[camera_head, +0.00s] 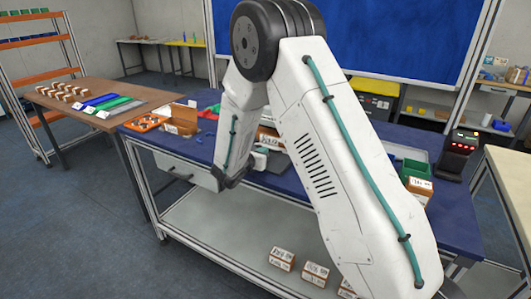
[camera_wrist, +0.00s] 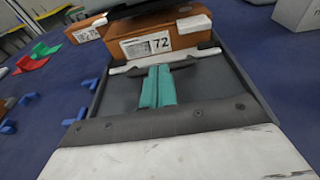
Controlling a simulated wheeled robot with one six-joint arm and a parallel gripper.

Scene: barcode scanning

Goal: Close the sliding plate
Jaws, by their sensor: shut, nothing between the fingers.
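The sliding plate appears to be the flat dark grey panel (camera_wrist: 215,85) inside a raised dark frame (camera_wrist: 250,82) in the wrist view. A pale bar (camera_wrist: 190,57) lies across its far end, in front of an orange-brown box marked 72 (camera_wrist: 160,42). My gripper (camera_wrist: 158,70) is shut and empty; its two teal fingers are together over the plate and reach to the pale bar. I cannot tell whether they touch it. In the head view my arm hides most of the plate, and the fingertips are not clear.
Blue pieces (camera_wrist: 75,118) and red and green parts (camera_wrist: 38,55) lie left of the frame.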

